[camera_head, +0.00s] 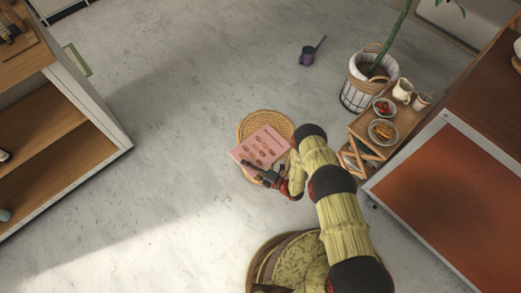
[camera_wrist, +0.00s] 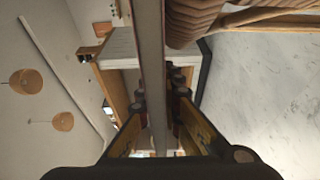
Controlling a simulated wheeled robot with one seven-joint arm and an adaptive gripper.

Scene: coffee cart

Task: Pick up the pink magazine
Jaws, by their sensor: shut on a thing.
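The pink magazine (camera_head: 262,146) shows its printed face in the head view, over a round woven stool (camera_head: 268,117). I cannot tell whether it touches the stool. My gripper (camera_head: 257,171) is at the magazine's near edge, shut on it. In the wrist view the magazine (camera_wrist: 151,60) is seen edge-on as a thin upright strip. It runs between the two fingers of my gripper (camera_wrist: 158,108). The stool's woven rim (camera_wrist: 196,20) shows at the upper right there.
A small wooden side table (camera_head: 401,119) with plates and jugs stands right of the stool. A plant basket (camera_head: 362,95) is behind it. Shelves (camera_head: 62,115) stand at left. Floor between shelves and stool is clear.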

